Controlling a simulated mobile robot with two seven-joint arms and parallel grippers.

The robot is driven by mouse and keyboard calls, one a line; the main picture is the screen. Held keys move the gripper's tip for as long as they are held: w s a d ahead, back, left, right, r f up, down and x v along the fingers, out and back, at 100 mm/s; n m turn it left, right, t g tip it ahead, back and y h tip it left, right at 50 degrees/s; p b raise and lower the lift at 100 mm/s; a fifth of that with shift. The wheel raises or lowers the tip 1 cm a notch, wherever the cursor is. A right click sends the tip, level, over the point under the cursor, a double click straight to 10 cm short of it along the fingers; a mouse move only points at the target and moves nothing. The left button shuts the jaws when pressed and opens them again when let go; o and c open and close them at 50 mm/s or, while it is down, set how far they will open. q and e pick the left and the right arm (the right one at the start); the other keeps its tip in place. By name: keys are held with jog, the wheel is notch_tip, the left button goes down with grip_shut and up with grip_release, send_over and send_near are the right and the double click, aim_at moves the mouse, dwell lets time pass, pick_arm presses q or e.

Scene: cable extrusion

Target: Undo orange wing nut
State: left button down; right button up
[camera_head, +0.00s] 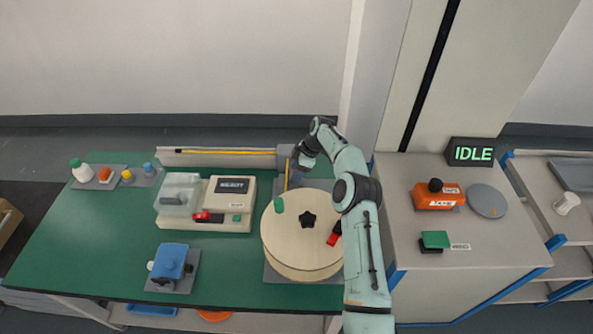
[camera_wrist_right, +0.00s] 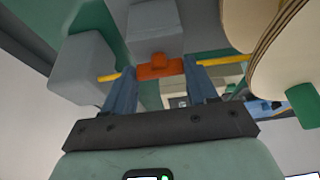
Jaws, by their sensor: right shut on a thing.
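The orange wing nut (camera_wrist_right: 160,69) shows in the right wrist view, on the front of a grey block (camera_wrist_right: 153,22). My right gripper (camera_wrist_right: 160,76) has its two blue fingers on either side of the wing nut, closed on its ends. In the head view my right gripper (camera_head: 303,158) is at the grey fixture (camera_head: 289,150) at the table's back edge, and the wing nut is hidden there. A yellow cable (camera_wrist_right: 232,60) runs past the wing nut in the wrist view. My left gripper is not in view.
The green table's (camera_head: 80,240) left front is clear.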

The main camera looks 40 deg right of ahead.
jog(key=o, duration=1.1)
jog(key=shift+c, duration=0.2)
jog(key=v, duration=1.3)
jog(key=shift+r, duration=0.15)
jog(key=shift+s, duration=0.1)
